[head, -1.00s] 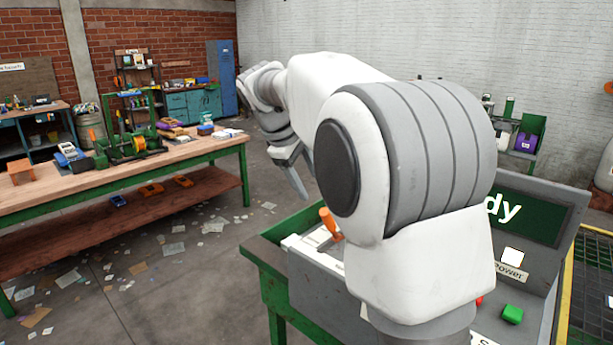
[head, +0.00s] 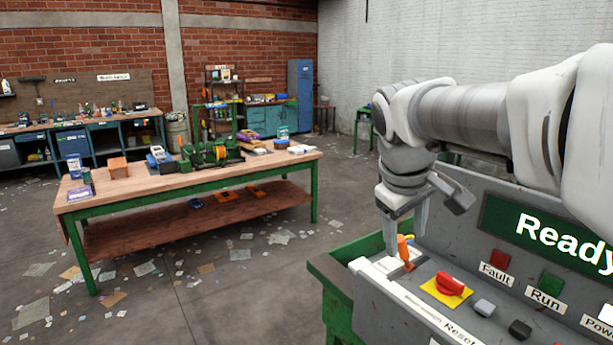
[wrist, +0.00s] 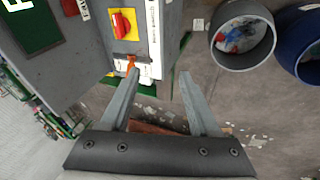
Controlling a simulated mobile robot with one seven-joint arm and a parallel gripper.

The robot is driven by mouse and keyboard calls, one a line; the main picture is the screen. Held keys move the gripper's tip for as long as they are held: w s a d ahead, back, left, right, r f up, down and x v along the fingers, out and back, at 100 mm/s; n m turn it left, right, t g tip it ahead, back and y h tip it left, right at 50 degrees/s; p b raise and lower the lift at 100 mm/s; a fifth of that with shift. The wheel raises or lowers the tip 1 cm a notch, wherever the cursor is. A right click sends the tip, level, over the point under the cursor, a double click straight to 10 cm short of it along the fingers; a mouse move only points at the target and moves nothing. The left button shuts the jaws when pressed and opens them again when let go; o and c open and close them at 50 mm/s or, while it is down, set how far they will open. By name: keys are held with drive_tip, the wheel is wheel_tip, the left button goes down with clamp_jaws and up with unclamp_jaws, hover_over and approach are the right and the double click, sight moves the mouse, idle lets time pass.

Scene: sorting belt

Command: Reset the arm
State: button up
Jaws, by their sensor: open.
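My gripper (head: 404,240) hangs fingers down by the left end of the grey control panel (head: 385,318), close to an orange lever (head: 405,250). In the wrist view, my gripper (wrist: 159,77) is open with nothing between its fingers. The orange lever (wrist: 131,63) shows just beyond the left fingertip; whether they touch I cannot tell. The red knob on a yellow plate (head: 450,285) sits right of the lever; it also shows in the wrist view (wrist: 121,24). The panel's screen (head: 545,235) reads "Ready".
A workbench (head: 130,185) with a green reel device stands across the aisle. Two round bins, one grey (wrist: 243,35) and one blue (wrist: 300,40), show at right in the wrist view. Paper scraps litter the floor, which has open room between bench and panel.

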drive_tip(key=s+a+f+m+y, duration=0.1)
drive_tip(key=s+f, duration=0.3)
drive_tip(key=s, duration=0.5)
drive_tip(key=s+a+f+m+t+y, duration=0.1)
drive_tip(key=s+f+m, duration=0.3)
drive_tip(key=s, duration=0.5)
drive_tip(key=shift+a+f+m+t+y, duration=0.2)
drive_tip(key=shift+f+m+t+y, duration=0.05)
drive_tip(key=shift+m+t+y, duration=0.05)
drive_tip(key=shift+d, duration=0.15)
